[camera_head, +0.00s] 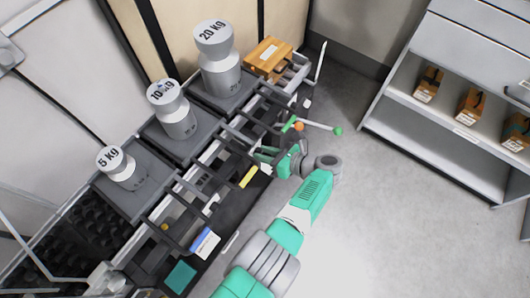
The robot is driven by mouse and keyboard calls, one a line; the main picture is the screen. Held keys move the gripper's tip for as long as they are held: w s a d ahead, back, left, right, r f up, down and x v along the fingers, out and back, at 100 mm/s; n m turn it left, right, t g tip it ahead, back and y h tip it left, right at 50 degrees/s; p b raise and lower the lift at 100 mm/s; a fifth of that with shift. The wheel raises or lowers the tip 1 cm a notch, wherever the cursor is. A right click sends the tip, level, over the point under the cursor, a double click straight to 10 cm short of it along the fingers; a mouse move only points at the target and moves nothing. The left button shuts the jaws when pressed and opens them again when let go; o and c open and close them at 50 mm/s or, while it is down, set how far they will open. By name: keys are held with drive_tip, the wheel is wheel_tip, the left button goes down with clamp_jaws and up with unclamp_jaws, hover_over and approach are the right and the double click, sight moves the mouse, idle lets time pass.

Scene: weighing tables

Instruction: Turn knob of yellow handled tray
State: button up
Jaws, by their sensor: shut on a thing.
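The yellow handle (249,177) is on the front of a dark tray in the row of weighing tables, near the middle of the view. A small white knob (266,169) sits just to the upper right of this handle. My green and grey gripper (265,157) reaches in from the lower right and is at this knob. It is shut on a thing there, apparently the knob. The fingers are small and partly hidden by the frame bars, so the exact contact is unclear.
Weights marked 5 KG (116,164), 10 KG (174,112) and 20 KG (218,61) stand on the tables. Floor at right is clear.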

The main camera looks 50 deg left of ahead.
drive_tip(key=o, duration=1)
drive_tip(key=p+v, duration=0.1)
drive_tip(key=v, duration=0.7)
drive_tip(key=shift+a, duration=0.1)
